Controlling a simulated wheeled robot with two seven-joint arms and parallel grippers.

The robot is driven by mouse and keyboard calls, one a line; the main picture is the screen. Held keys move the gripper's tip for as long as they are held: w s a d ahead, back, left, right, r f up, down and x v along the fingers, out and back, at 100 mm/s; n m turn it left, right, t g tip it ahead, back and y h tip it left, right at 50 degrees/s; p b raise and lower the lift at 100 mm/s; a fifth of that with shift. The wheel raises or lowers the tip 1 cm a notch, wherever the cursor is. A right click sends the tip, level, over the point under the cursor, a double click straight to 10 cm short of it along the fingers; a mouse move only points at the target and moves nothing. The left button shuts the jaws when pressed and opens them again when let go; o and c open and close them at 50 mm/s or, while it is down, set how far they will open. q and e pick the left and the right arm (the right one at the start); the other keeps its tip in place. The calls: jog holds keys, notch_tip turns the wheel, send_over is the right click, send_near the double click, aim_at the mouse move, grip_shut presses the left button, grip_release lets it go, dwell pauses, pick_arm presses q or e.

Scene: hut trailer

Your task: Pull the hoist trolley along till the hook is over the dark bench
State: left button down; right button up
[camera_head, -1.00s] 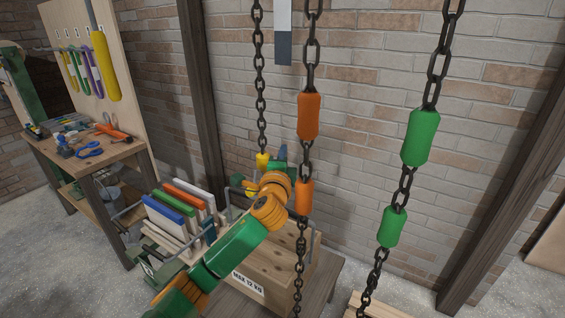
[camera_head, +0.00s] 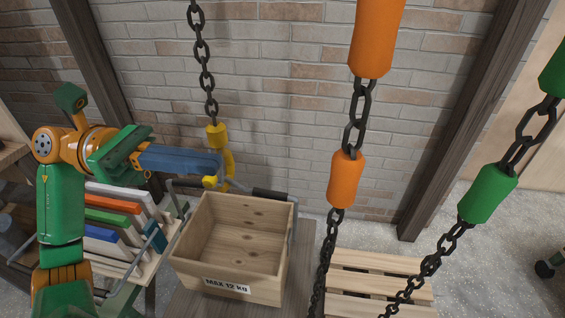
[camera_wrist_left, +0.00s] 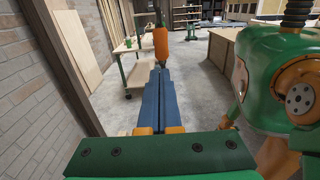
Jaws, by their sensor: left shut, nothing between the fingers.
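The yellow hook (camera_head: 229,168) hangs from a dark chain (camera_head: 203,62) in the head view, under a yellow block. It is at the back rim of a wooden crate (camera_head: 228,288) marked MAX 12 KG; I cannot tell whether it touches the crate's metal handle. My left gripper (camera_head: 220,165) is shut and empty, its blue fingers pointing right beside the hook. The fingers (camera_wrist_left: 158,88) also show shut in the left wrist view. The crate is over a dark wooden surface (camera_head: 190,303), perhaps the dark bench. The hoist trolley is out of view. My right gripper is not in view.
Orange chain grips (camera_head: 345,179) and green chain grips (camera_head: 488,193) hang at the right. An orange grip (camera_wrist_left: 161,43) shows beyond my fingertips in the wrist view. A slatted pallet (camera_head: 375,283) lies at lower right. A rack of coloured boards (camera_head: 112,205) stands left of the crate.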

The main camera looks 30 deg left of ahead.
pick_arm(q)
jog(key=p+x, duration=0.6)
jog(key=x, duration=0.6)
jog(key=shift+d, duration=0.35)
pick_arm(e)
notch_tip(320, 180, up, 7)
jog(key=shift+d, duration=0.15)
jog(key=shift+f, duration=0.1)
